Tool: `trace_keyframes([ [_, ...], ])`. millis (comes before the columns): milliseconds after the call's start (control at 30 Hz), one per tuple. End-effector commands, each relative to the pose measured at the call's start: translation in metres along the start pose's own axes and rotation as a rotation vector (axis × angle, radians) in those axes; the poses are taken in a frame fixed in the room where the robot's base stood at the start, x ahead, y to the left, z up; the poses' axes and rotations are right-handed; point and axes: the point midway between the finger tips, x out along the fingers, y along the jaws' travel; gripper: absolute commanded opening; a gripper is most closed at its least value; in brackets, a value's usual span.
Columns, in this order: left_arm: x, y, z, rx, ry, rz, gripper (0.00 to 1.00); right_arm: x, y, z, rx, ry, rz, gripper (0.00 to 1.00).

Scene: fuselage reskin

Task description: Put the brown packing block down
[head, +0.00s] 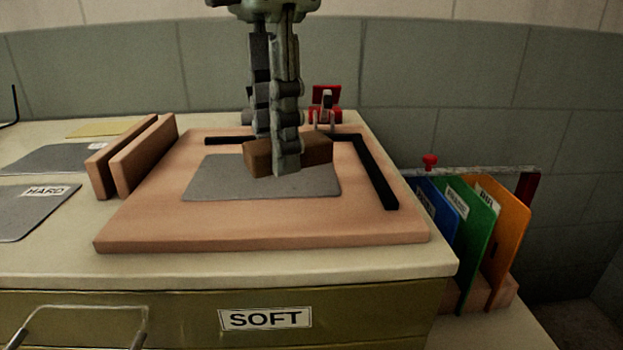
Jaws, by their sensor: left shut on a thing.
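The brown packing block (318,152) is at the middle of the head view, over the grey sheet (225,180) on the wooden board (150,222). My left gripper (274,160) points straight down from the top and is shut on the block, one finger in front of it. The block lies crosswise, its left and right ends showing on both sides of the fingers. I cannot tell whether its underside touches the sheet. My right gripper is not in view.
Black strips (376,170) edge the board's back and right. A red clamp (326,98) stands behind. Wooden slats (143,155) stand upright at left, near grey sheets (35,208). Blue, green (474,225) and orange panels stand in a rack at right. The board's front is clear.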

Motion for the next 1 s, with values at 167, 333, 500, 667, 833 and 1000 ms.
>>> trace_keyframes([
  [167, 0.020, 0.002, 0.035, 0.001, 0.002, -0.001, 0.02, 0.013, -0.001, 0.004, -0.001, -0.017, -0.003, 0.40],
  [333, 0.029, 0.004, 0.048, 0.000, -0.001, 0.001, 0.02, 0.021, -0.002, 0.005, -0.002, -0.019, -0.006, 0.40],
  [500, 0.044, 0.004, 0.048, 0.000, 0.002, 0.000, 0.02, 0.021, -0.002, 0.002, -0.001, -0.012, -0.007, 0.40],
  [667, 0.067, 0.004, 0.048, 0.000, 0.000, 0.000, 0.02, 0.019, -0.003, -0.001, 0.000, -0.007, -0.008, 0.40],
  [833, 0.069, 0.004, 0.048, -0.001, -0.001, 0.001, 0.02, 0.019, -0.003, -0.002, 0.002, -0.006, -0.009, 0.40],
  [1000, 0.071, 0.004, 0.048, -0.001, -0.001, 0.000, 0.02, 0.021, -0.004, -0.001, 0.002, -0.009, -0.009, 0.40],
])
